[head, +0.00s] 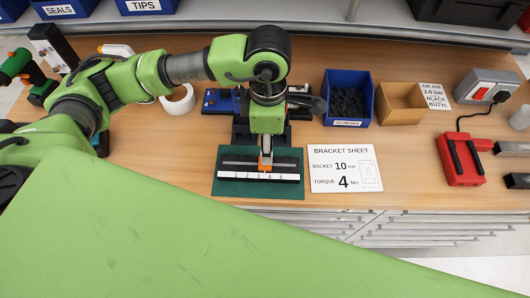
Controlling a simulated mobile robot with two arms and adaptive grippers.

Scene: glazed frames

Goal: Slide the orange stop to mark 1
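The orange stop (265,163) sits on a dark rail (235,164) with a white numbered strip (230,177) along its front. The numbers rise from left to right, with mark 1 near the left end. The stop is right of the rail's middle, about at mark 4. My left gripper (266,153) points down directly over the stop, at or touching it. Its fingers are small and partly hidden by my arm, so I cannot tell whether they grip it. My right gripper is not in view.
The rail lies on a green mat (222,190). Right of it are a bracket sheet (345,168), a blue bin (348,98), a cardboard box (400,104) and a red device (462,160). A tape roll (178,101) stands left. A large green surface covers the foreground.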

